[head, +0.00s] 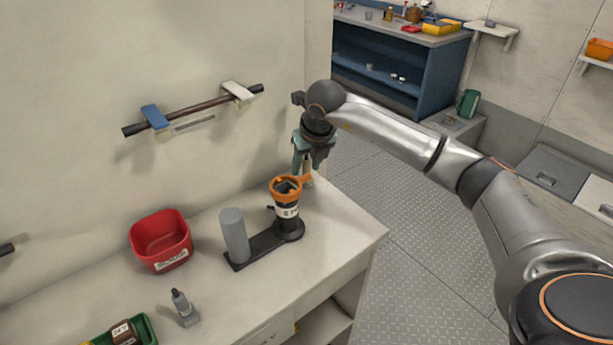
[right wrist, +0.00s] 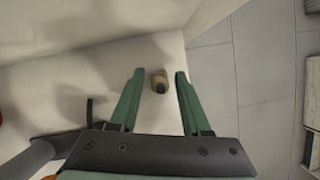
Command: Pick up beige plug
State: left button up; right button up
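The beige plug (right wrist: 159,78) stands on the bench top near its far right corner, with a dark spot on its near side. In the head view, a small part of the plug (head: 308,181) shows below the gripper, behind the orange-rimmed holder. My right gripper (head: 303,168) points down above the plug. In the right wrist view the right gripper (right wrist: 155,72) is open, its green fingers on either side of the plug with gaps on both sides. I cannot tell how far the fingertips are above the bench. My left gripper is not in view.
An orange-rimmed black holder (head: 287,210) and grey cylinder (head: 234,236) stand on a dark base close to the gripper. A red bin (head: 161,240), a small grey bottle (head: 184,307) and a green tray (head: 147,327) are further left. A wall rail (head: 195,109) hangs above.

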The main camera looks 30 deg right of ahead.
grip_shut()
jog(key=shift+r, duration=0.1)
dwell(0.4)
